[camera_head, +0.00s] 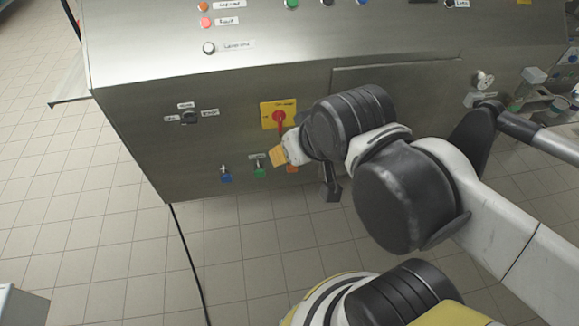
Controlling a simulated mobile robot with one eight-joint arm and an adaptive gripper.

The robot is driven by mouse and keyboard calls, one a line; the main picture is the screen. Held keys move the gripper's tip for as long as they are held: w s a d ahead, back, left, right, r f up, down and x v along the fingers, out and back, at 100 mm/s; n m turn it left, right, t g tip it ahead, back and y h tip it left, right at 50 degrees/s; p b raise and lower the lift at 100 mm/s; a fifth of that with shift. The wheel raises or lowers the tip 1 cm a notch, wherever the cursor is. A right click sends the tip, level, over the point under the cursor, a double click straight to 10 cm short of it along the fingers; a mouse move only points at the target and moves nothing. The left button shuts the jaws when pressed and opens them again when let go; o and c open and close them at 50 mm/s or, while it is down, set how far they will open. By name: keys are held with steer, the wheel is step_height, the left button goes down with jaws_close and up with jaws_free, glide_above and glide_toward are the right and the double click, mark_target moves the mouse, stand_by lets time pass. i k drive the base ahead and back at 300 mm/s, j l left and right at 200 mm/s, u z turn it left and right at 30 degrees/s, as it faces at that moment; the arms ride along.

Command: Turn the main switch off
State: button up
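The main switch is a red rotary knob (279,117) on a yellow square plate (267,107). It sits on the front of the steel cabinet, just left of my wrist. The knob's red handle points roughly downward in the picture, and its lower end comes close to my wrist. My gripper (331,188) shows only as a small dark part below my wrist, in front of the lower cabinet. My arm hides most of it, so its opening and any contact with the switch cannot be made out.
The steel cabinet (140,120) fills the upper view. A black selector (189,117) is left of the switch. Blue (226,177) and green (260,172) fittings sit below. A black cable (188,255) runs across the tiled floor. Fittings (484,80) stick out at right.

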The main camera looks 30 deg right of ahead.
mark_target(280, 115)
steer(key=k+l+z, duration=0.45)
steer(key=k+l, duration=0.4)
steer(key=k, duration=0.1)
